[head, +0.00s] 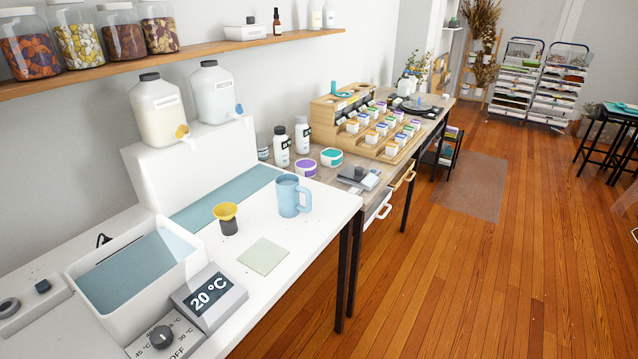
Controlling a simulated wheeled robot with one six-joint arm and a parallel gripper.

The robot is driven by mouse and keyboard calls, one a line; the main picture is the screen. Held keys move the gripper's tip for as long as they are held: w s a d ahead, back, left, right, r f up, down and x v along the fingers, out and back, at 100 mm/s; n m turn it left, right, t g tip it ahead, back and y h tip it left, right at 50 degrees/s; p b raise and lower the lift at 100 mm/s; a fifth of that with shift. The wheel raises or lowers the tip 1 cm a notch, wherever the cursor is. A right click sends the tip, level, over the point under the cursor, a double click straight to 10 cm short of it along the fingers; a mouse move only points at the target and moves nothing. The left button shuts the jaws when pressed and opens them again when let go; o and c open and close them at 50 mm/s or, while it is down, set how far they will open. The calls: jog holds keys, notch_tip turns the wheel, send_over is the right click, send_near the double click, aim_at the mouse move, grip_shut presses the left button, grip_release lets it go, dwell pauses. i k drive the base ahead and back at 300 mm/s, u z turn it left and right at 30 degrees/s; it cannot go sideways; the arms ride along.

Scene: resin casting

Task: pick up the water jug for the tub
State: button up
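A light blue water jug (288,196) with a handle on its right side stands upright on the white worktop. Its inside is mostly hidden from this angle. The white tub (190,262) is at the lower left of the same worktop and has a blue surface inside it that looks like water. A display reading 20 °C (209,297) and a dial (162,337) sit at the tub's front. My gripper is not in view.
A yellow and dark cup-like item (227,217) and a pale green square (263,256) lie between tub and jug. Two large bottles with taps (158,112) stand on a raised white block behind. A wooden rack (345,128) of small pots is farther right. The wooden floor is open at right.

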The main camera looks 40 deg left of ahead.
aim_at(288, 187)
jog(key=u, duration=0.4)
jog(key=i, duration=1)
jog(key=u, duration=1.3)
jog(key=i, duration=0.6)
jog(key=u, duration=0.45)
